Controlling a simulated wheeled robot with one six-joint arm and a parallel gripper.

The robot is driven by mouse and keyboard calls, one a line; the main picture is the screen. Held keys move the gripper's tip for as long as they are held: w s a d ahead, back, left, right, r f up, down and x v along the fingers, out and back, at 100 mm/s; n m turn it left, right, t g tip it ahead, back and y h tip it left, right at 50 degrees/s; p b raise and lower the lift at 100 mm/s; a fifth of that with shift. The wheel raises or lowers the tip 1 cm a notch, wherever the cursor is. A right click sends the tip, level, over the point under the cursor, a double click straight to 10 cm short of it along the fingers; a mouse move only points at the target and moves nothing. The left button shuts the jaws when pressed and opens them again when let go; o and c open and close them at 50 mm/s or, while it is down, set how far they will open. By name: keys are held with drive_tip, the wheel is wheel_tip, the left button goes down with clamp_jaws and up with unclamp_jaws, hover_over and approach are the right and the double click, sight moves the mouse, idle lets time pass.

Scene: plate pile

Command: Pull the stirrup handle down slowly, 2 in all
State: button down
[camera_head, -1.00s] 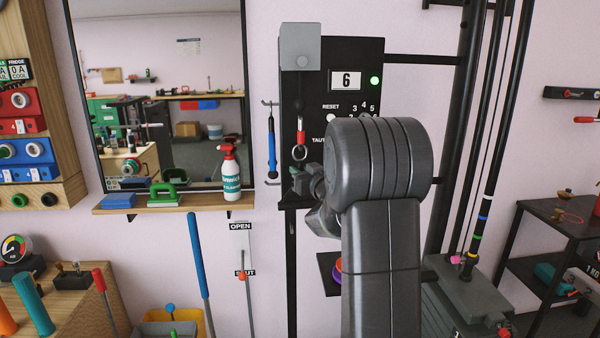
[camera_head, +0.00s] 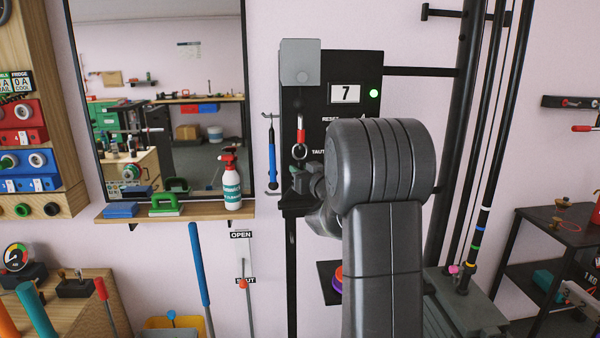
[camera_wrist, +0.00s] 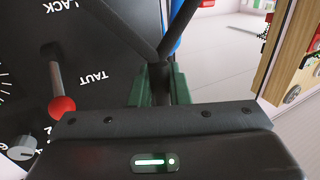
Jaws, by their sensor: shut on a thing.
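The stirrup handle's dark V-shaped arms (camera_wrist: 178,38) show in the wrist view and run down to between the green finger pads. My gripper (camera_wrist: 160,88) is shut on the handle there. In the head view my gripper (camera_head: 307,180) is at the panel's lower left, just below a red clip (camera_head: 301,131) with a ring hanging on a short cord under a grey box (camera_head: 300,62). My own wrist and forearm hide most of the handle. The black panel's counter (camera_head: 346,94) reads 7, and a green light (camera_head: 374,94) is lit.
A red-knobbed lever (camera_wrist: 62,105) by the TAUT mark is close to my gripper. A blue-handled tool (camera_head: 272,155) hangs left of the panel. A shelf (camera_head: 180,211) holds a spray bottle (camera_head: 232,185). Black poles (camera_head: 462,150) stand to the right.

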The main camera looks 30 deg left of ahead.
drive_tip(key=shift+r, duration=0.2)
drive_tip(key=shift+r+p, duration=0.55)
drive_tip(key=shift+r, duration=0.05)
drive_tip(key=shift+f, duration=0.2)
drive_tip(key=c, duration=1.3)
unclamp_jaws()
drive_tip(key=b+v, duration=0.2)
drive_tip(key=v, duration=1.1)
drive_tip(key=shift+s+d, duration=0.2)
drive_tip(key=shift+d, duration=0.15)
drive_tip(key=shift+r, duration=0.1)
